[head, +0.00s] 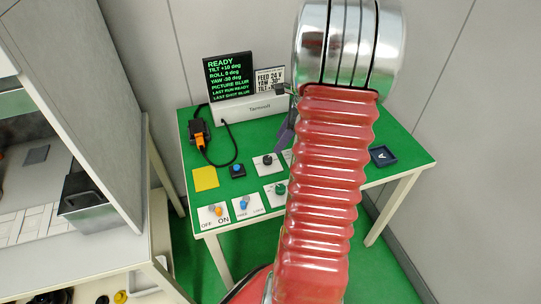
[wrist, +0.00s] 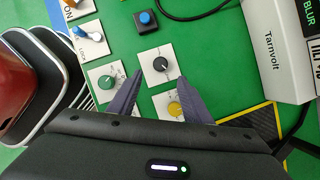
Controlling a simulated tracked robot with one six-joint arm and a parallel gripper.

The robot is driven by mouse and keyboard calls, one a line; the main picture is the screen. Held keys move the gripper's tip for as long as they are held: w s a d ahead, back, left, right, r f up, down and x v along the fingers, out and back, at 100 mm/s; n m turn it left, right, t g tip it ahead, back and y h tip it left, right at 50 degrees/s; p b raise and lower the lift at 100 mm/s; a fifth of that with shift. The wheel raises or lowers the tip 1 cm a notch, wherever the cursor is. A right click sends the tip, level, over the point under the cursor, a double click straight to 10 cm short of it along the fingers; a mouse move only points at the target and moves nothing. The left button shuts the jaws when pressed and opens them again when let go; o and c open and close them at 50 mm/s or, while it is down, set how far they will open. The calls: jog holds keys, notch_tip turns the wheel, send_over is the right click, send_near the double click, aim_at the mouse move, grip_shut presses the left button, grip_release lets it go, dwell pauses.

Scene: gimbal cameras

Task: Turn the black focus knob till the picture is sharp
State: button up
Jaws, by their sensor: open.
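The black focus knob (head: 267,160) stands on a white plate on the green table; in the wrist view the black knob (wrist: 160,65) has a pale pointer mark. My gripper (wrist: 160,76) is open and empty. Its two dark fingertips show on either side of the knob in the wrist view, with the knob just beyond the tip line; I cannot tell the height gap. In the head view my arm hides most of the gripper, with a dark finger (head: 288,128) showing. The screen (head: 228,77) reads READY, TILT +10, ROLL 0, YAW -30, PICTURE BLUR, LAST SHOT BLUR.
Close to the black knob are a green knob (wrist: 105,82), a yellow knob (wrist: 175,108) and a blue button (wrist: 146,18). A blue lever (head: 243,203) and an ON/OFF switch (head: 217,210) sit at the front edge. A tray marked A (head: 383,156) lies right.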

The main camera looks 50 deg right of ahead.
aim_at(269, 158)
jog(key=x, duration=0.9)
jog(key=shift+w+f, duration=0.1)
jog(key=shift+f, duration=0.2)
jog(key=shift+c, duration=0.7)
jog(key=c, duration=0.9)
jog(key=shift+d, duration=0.1)
